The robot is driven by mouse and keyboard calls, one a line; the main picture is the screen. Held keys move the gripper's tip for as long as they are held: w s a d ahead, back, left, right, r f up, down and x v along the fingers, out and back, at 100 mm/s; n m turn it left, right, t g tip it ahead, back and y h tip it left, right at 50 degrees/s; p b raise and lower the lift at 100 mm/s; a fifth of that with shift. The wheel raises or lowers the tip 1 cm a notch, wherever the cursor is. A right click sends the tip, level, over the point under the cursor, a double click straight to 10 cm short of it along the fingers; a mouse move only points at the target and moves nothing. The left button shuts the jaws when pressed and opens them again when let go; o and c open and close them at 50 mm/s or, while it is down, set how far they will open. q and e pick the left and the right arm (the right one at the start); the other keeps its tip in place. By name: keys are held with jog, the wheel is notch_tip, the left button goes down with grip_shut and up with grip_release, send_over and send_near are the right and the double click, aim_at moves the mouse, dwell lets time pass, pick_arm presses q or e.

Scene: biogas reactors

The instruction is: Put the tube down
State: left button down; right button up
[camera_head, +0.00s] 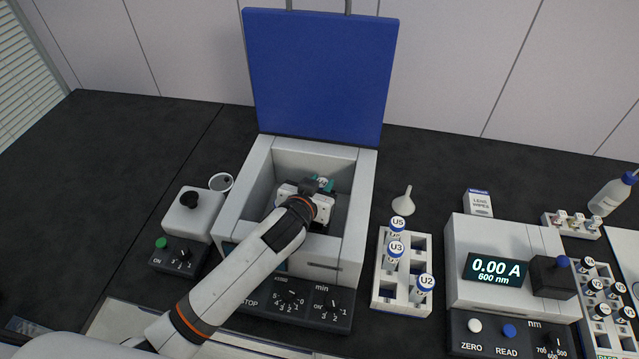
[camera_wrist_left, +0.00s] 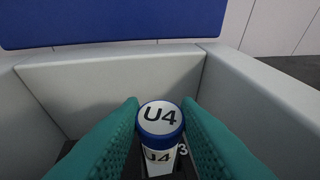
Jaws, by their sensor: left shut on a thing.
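A tube with a white and blue cap marked U4 (camera_wrist_left: 160,118) stands between the two teal fingers of my left gripper (camera_wrist_left: 162,125), which is shut on it. In the head view my left gripper (camera_head: 322,184) is inside the open box-shaped machine (camera_head: 258,185), a centrifuge-like device with its blue lid (camera_head: 320,75) raised. The tube's lower part is hidden, and I cannot tell whether it rests in a slot. A digit 3 shows beside it in the wrist view. My right gripper is not in view.
A photometer (camera_head: 500,235) reading 0.00 A stands further right. A small mixer (camera_head: 190,215) is at left.

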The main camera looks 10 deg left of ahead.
pick_arm(q)
jog(key=c, duration=1.5)
grip_release()
jog(key=shift+f, duration=0.15)
jog(key=o, duration=0.4)
jog(key=shift+s+r, duration=0.1)
jog(key=shift+r, duration=0.1)
jog(key=b+v, duration=0.1)
jog(key=v, duration=1)
jog(key=shift+s+r+b, duration=0.25)
jog(key=shift+s+b, duration=0.1)
jog(key=shift+f, duration=0.1)
